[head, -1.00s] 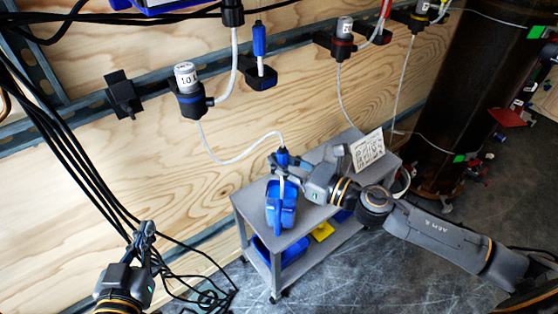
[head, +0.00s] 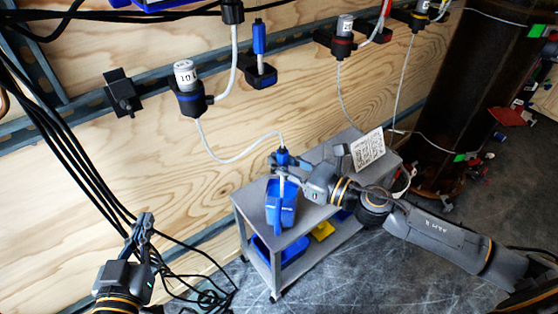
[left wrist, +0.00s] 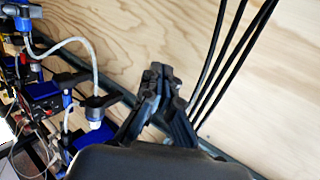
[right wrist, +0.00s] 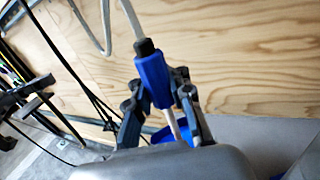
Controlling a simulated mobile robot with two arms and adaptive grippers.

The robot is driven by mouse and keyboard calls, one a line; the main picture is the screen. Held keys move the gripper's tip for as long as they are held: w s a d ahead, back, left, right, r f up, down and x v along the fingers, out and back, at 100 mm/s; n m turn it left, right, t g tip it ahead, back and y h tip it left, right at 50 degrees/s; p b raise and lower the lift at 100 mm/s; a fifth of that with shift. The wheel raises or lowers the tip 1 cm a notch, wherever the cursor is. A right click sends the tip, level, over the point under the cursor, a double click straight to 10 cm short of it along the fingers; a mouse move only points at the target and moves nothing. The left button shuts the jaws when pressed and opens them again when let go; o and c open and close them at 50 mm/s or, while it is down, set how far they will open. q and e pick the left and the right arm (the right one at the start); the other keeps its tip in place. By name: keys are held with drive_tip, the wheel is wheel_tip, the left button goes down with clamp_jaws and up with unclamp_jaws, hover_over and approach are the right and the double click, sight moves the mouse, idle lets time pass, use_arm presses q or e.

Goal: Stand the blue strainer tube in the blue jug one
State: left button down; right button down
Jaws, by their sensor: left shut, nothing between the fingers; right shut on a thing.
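My right gripper (head: 281,168) is shut on the blue strainer tube (head: 282,157) near its blue upper part, above the cart. In the right wrist view the tube's blue sleeve (right wrist: 153,78) sits between the fingers, with a pale rod below. The blue jug (head: 289,198) stands on the cart's top beneath it and partly shows in the right wrist view (right wrist: 163,134). In the head view the tube's lower part overlaps the jug and seems in front of its side; I cannot tell how far apart they are. My left gripper (head: 145,222) is shut and empty at lower left.
The grey cart (head: 252,215) stands by the plywood wall, with a white label card (head: 368,148) on top. A white hose (head: 228,160) links the tube to a wall filter (head: 187,90). Black cables (head: 75,150) hang near my left gripper. A dark cylinder (head: 460,90) stands at right.

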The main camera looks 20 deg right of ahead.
use_arm(q)
drive_tip(key=shift+w+d+r+t+h+b, duration=0.15)
drive_tip(key=shift+r+t, duration=0.2)
drive_tip(key=shift+r, duration=0.35)
drive_tip(key=shift+d+r+t+h+b, duration=0.15)
drive_tip(key=shift+r+t, duration=0.2)
drive_tip(key=shift+r, duration=0.3)
use_arm(e)
drive_tip(key=shift+f, duration=0.35)
use_arm(q)
drive_tip(key=shift+r+t, duration=0.6)
drive_tip(key=shift+r, duration=0.25)
use_arm(e)
drive_tip(key=shift+f, duration=0.25)
drive_tip(key=c, duration=1.1)
unclamp_jaws()
use_arm(q)
drive_tip(key=shift+r, duration=0.1)
use_arm(e)
drive_tip(key=shift+s+d, duration=0.3)
drive_tip(key=shift+s, duration=0.15)
drive_tip(key=v, duration=1.1)
drive_tip(key=shift+w+d, duration=0.1)
